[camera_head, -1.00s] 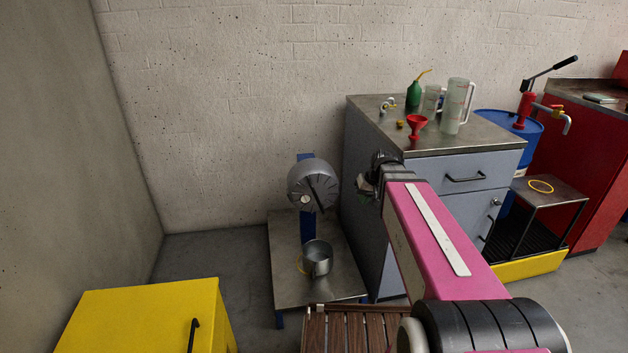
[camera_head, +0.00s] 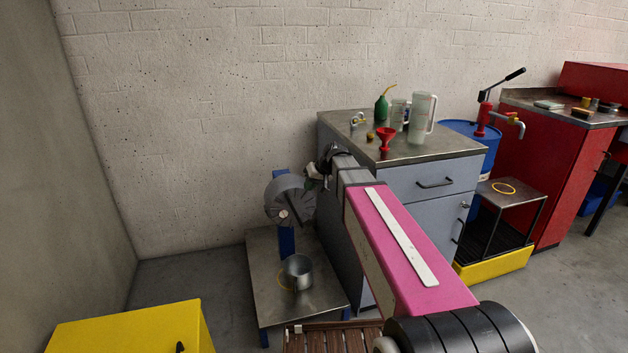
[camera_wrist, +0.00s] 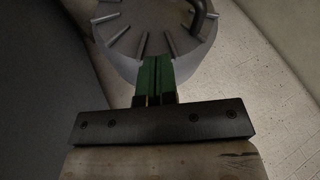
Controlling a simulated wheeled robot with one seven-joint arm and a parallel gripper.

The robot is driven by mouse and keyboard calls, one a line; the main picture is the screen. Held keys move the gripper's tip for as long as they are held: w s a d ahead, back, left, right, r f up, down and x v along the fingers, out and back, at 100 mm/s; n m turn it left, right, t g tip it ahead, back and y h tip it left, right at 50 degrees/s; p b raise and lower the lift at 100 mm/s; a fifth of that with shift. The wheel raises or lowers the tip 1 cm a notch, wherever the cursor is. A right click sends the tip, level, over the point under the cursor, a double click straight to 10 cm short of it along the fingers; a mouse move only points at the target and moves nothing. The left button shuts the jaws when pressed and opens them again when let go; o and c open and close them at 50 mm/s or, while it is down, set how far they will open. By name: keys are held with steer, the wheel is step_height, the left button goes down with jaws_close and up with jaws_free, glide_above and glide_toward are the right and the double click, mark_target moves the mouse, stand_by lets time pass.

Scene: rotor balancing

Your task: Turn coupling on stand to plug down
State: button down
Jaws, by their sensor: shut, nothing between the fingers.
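The coupling (camera_head: 285,187) is a grey drum with radial ribs on its face, mounted on a blue post of the stand (camera_head: 287,243). A small pale round spot, perhaps the plug (camera_head: 283,213), shows low on its face. A dark bar crosses the face in the head view; the wrist view shows a dark curved handle (camera_wrist: 201,14) by the ribbed face (camera_wrist: 140,38). My gripper (camera_head: 313,184) is at the coupling's right side. Its green fingertips (camera_wrist: 156,62) are shut together, empty, and overlap the drum's lower edge in the wrist view. I cannot tell whether they touch it.
A metal pot (camera_head: 297,271) stands on the stand's base plate below the coupling. A grey cabinet (camera_head: 440,214) with jugs, a red funnel and a green bottle is close on the right. A yellow cabinet (camera_head: 125,330) is at front left. Bare floor lies between it and the stand.

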mark_target(294, 193)
steer(key=a+f, duration=0.1)
steer(key=a, duration=0.1)
steer(key=a+f, duration=0.2)
steer(key=shift+w+f, duration=0.1)
steer(key=shift+f, duration=0.05)
steer(key=shift+a+f, duration=0.1)
steer(key=shift+a, duration=0.7)
steer(key=shift+a, duration=0.1)
